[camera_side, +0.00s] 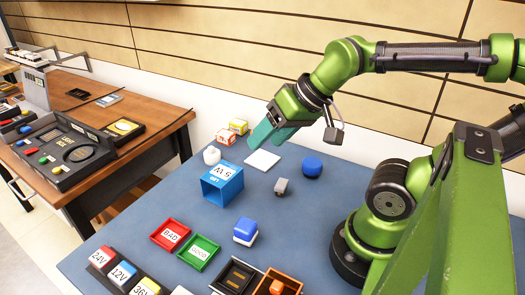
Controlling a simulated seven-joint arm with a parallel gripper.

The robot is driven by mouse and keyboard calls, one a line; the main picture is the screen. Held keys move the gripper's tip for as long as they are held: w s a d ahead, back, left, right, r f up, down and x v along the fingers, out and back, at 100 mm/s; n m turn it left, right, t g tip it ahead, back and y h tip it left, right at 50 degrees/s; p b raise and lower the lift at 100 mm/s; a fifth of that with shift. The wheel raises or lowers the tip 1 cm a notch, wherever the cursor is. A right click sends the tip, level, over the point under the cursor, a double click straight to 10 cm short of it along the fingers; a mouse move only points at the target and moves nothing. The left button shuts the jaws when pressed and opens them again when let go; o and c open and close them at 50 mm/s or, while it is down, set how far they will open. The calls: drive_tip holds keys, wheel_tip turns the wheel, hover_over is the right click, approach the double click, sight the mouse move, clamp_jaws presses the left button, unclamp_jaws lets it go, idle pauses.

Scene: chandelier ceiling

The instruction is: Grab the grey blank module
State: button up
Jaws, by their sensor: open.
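The gripper and the grey block are apart.
A blue 5V box (222,184) stands left of the grey block, and a blue round object (312,167) lies to its right. A blue and white block (245,231), a red BAD tray (170,235) and a green GOOD tray (199,252) are in front. A wooden desk (150,132) stands left.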

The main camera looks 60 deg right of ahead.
drive_tip(key=w+d+f+m+g+h, duration=0.1)
drive_tip(key=w+d+f+m+g, duration=0.2)
drive_tip(key=d+f+m, duration=0.15)
drive_tip(key=m+g+h, duration=0.1)
drive_tip(key=m+g, duration=0.3)
drive_tip(key=m, duration=0.4)
hover_over(282, 184)
drive_tip(key=f, duration=1.3)
drive_tip(key=shift+w+d+f, duration=0.25)
drive_tip(key=shift+w, duration=0.15)
drive_tip(key=shift+s+a+f, duration=0.1)
drive_tip(key=shift+s+f, duration=0.1)
drive_tip(key=shift+f, duration=1.15)
drive_tip(key=shift+s+a+f, duration=0.1)
drive_tip(key=shift+s+f, duration=0.05)
drive_tip(key=shift+f, duration=1.2)
drive_tip(key=shift+c, duration=0.2)
drive_tip(key=c, duration=1)
